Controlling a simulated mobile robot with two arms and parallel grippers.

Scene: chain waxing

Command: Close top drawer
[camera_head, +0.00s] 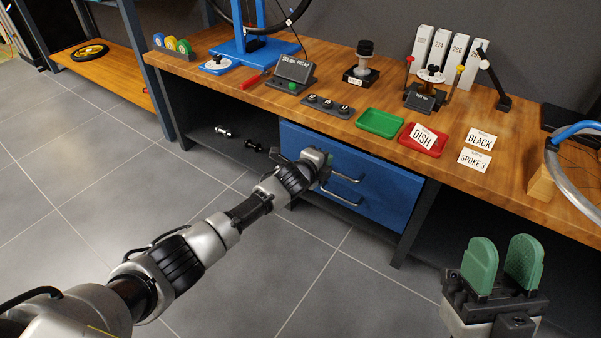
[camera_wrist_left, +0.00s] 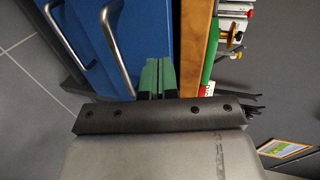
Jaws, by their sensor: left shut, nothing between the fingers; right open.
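The top drawer (camera_head: 378,168) is the upper blue front under the workbench, with a silver bar handle (camera_head: 347,179). It looks flush or nearly flush with the bench; a small gap cannot be ruled out. My left gripper (camera_head: 325,158) is at the left part of this front, its fingers mostly hidden in the head view. In the left wrist view its green fingers (camera_wrist_left: 158,74) are shut, empty, and point at the blue drawer front (camera_wrist_left: 150,30), beside the handle (camera_wrist_left: 116,48). Contact cannot be told. My right gripper (camera_head: 503,266) is open and empty, right of the drawers.
The lower drawer (camera_head: 375,205) sits below, with its own handle (camera_head: 340,198). The wooden bench top (camera_head: 305,115) overhangs close above my left gripper. A green tray (camera_head: 380,123) and a red tray (camera_head: 424,140) stand on it. The tiled floor in front is clear.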

